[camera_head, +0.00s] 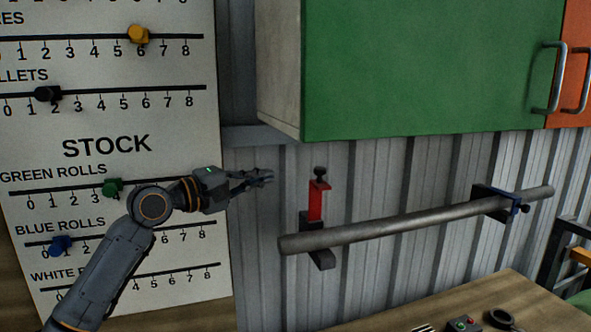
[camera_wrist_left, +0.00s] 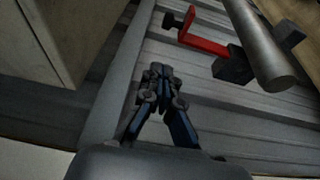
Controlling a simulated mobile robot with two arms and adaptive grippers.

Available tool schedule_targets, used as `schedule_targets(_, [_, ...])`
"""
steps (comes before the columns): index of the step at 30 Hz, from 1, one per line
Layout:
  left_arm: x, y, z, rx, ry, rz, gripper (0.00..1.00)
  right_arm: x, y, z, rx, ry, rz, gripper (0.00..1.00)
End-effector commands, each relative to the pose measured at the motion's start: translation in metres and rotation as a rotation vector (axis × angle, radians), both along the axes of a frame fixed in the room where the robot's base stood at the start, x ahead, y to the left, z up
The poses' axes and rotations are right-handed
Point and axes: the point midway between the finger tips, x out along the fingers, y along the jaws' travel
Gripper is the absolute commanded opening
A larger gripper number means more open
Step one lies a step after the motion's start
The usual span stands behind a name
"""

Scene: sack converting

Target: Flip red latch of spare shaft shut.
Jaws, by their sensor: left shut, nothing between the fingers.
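The spare shaft (camera_head: 400,228) is a grey bar lying across two wall brackets; its near end also shows in the left wrist view (camera_wrist_left: 258,45). The red latch (camera_head: 316,203) stands up from the left bracket (camera_head: 321,257), above the shaft, with a black knob at its top. In the left wrist view the red latch (camera_wrist_left: 197,38) points away from the shaft, so it stands open. My left gripper (camera_head: 268,177) is shut and empty, left of the latch and apart from it. It shows in the wrist view too (camera_wrist_left: 157,72).
A green cabinet (camera_head: 425,65) hangs above. A stock board (camera_head: 110,235) with sliders is at left.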

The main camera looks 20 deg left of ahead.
Motion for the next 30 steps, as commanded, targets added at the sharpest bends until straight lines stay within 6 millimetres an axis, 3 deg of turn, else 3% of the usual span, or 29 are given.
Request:
schedule_targets(6, [0.019, -0.016, 0.004, -0.002, 0.002, -0.003, 0.00, -0.005, 0.018, 0.013, 0.021, 0.007, -0.002, 0.40])
schedule_targets(18, [0.072, -0.054, 0.004, -0.002, 0.001, -0.001, 0.00, -0.002, 0.010, 0.039, 0.012, 0.003, 0.001, 0.40])
schedule_targets(30, [0.080, -0.060, 0.000, 0.001, 0.001, 0.000, 0.00, -0.001, 0.006, 0.041, 0.007, 0.001, 0.001, 0.40])
